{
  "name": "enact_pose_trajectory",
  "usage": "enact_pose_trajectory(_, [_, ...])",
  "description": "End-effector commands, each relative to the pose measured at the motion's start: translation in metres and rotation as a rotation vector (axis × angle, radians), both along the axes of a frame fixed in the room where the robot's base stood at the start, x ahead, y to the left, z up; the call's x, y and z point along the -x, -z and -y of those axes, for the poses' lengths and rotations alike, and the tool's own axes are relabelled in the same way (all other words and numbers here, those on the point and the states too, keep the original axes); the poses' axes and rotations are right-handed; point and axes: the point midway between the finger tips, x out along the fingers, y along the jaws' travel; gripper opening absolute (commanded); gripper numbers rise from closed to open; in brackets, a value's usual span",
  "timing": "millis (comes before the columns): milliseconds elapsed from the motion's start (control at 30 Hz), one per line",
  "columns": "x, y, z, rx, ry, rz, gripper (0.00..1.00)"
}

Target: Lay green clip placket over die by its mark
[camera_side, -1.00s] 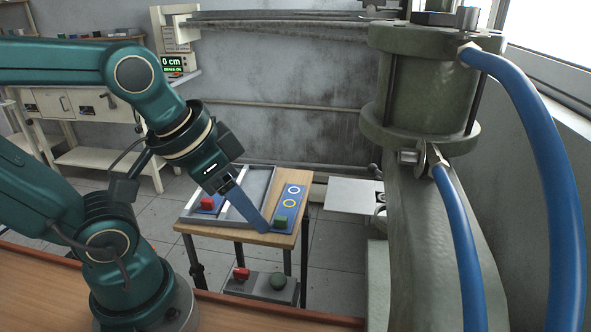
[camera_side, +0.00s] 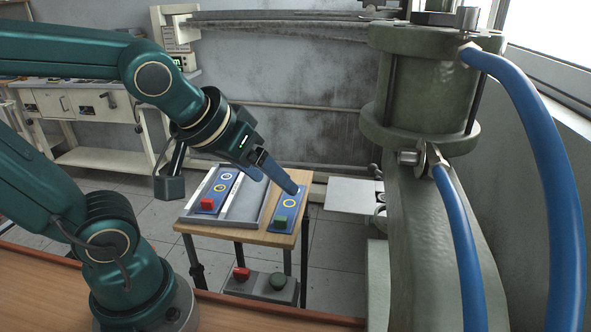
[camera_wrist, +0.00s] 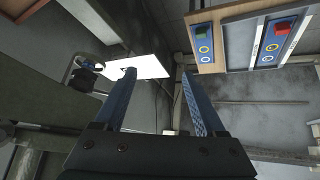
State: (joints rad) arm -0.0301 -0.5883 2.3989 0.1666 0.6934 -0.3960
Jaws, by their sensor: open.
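The green clip placket (camera_side: 286,211) is a blue strip with a green clip at its near end and a yellow ring. It lies on the right part of the small wooden table; it also shows at the top of the wrist view (camera_wrist: 204,57). My gripper (camera_side: 292,188) is open and empty; in the side view its fingers cover the placket's far end. In the wrist view the gripper (camera_wrist: 156,71) has its fingers apart, with the placket off to their upper right. A white plate (camera_side: 349,195), possibly the die, sits beside the green press; it shows in the wrist view (camera_wrist: 137,66).
A grey tray (camera_side: 240,205) on the table (camera_side: 232,235) holds a similar blue placket with a red clip (camera_side: 215,190). The press (camera_side: 420,110) with blue hoses rises at right.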

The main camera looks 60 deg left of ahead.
Motion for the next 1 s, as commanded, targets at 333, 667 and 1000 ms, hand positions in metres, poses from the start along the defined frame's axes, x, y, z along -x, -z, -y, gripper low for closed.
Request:
enact_pose_trajectory(333, [-0.072, 0.037, -0.054, 0.033, -0.277, -0.003, 0.72])
enact_pose_trajectory(667, [-0.095, 0.124, -0.099, 0.060, -0.415, -0.142, 0.72])
enact_pose_trajectory(1000, [-0.078, 0.168, -0.113, 0.066, -0.457, -0.264, 0.72])
